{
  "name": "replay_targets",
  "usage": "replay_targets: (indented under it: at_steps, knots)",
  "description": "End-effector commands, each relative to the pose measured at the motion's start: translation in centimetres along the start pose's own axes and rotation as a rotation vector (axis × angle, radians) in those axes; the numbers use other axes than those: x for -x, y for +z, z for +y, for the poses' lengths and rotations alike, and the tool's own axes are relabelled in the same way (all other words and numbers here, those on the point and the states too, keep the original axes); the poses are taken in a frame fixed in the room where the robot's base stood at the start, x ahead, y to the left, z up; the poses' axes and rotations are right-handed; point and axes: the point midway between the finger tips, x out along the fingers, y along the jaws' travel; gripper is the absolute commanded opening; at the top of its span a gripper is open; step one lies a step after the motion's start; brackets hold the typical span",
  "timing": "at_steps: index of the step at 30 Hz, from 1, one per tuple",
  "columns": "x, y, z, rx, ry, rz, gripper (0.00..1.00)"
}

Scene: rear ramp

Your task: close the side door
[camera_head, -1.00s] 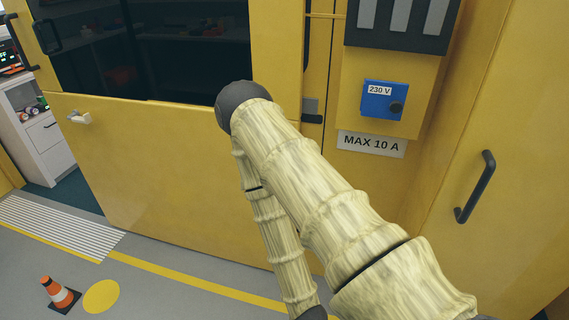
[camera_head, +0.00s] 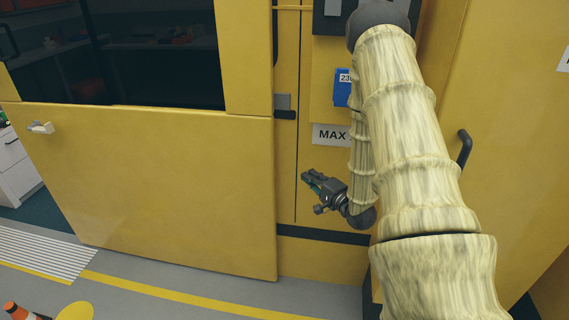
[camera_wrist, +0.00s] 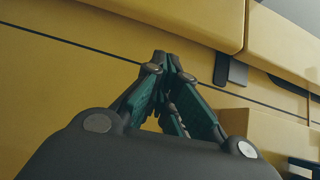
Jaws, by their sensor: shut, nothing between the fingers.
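The side door (camera_head: 160,180) is a large yellow panel with a dark window in its upper part. A pale handle (camera_head: 40,128) sits near its left edge. An opening shows left of the door, with a white cabinet inside. My gripper (camera_head: 308,177) is right of the door's right edge, low in front of the yellow wall, below the MAX label. Its fingers are shut and empty. In the wrist view my gripper (camera_wrist: 168,62) points at yellow panels with a dark seam; I cannot tell whether it touches them.
A blue socket box (camera_head: 342,88) and the MAX label (camera_head: 329,134) are partly hidden by my arm. A dark handle (camera_head: 464,148) is on the yellow panel at right. An orange cone (camera_head: 14,311) stands at lower left. The grey floor before the door is clear.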

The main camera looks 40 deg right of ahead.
Motion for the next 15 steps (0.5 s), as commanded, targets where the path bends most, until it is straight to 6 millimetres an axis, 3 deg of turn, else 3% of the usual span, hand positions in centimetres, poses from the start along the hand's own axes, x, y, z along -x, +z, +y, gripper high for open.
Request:
replay_targets:
  at_steps: [7,15]
  knots:
    - [-1.2,-0.7,-0.8,-0.033,-0.03,-0.003,0.0]
    - [-5.4,-0.6,-0.8,-0.03,-0.028,-0.004,0.0]
